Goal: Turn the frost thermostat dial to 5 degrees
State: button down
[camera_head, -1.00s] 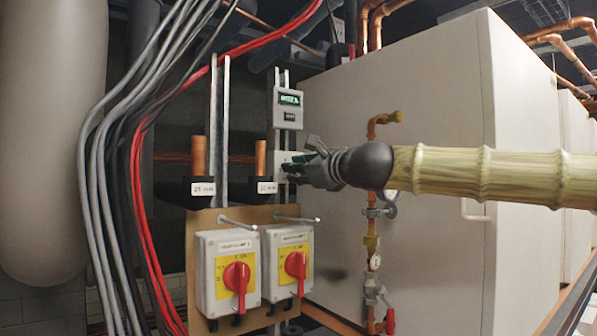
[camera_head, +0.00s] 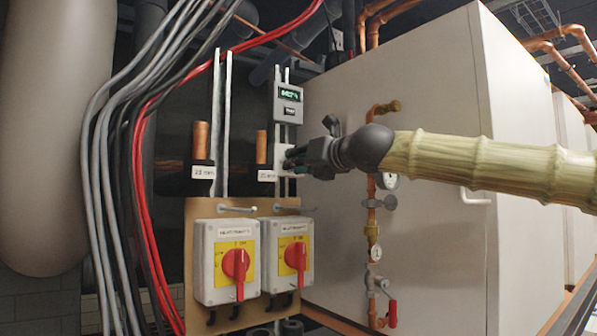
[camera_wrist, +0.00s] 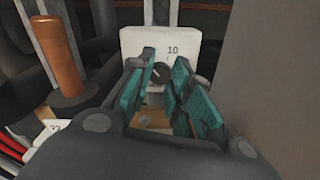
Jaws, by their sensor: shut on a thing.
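The frost thermostat (camera_wrist: 147,42) is a pale box with the number 10 printed near its upper right in the wrist view. Its dark round dial (camera_wrist: 161,72) sits between the tips of my gripper's teal-padded fingers (camera_wrist: 164,78). A light pointer mark shows on the dial, but I cannot read its setting. In the head view my gripper (camera_head: 289,163) reaches in from the right and its tips meet the thermostat, which it largely hides. My gripper is shut on the dial.
A grey meter (camera_head: 288,105) with a green display is above the thermostat. Two red-handled switches (camera_head: 236,264) (camera_head: 294,257) are below. A copper stub (camera_wrist: 58,55) stands at left. A large pale cabinet (camera_head: 420,110) with gauges and valves is at right.

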jog(key=shift+m+b, duration=0.6)
jog(key=shift+m, duration=0.4)
jog(key=shift+d+r, duration=0.1)
jog(key=shift+r, duration=0.05)
jog(key=c, duration=1.3)
grip_release()
jog(key=v, duration=1.2)
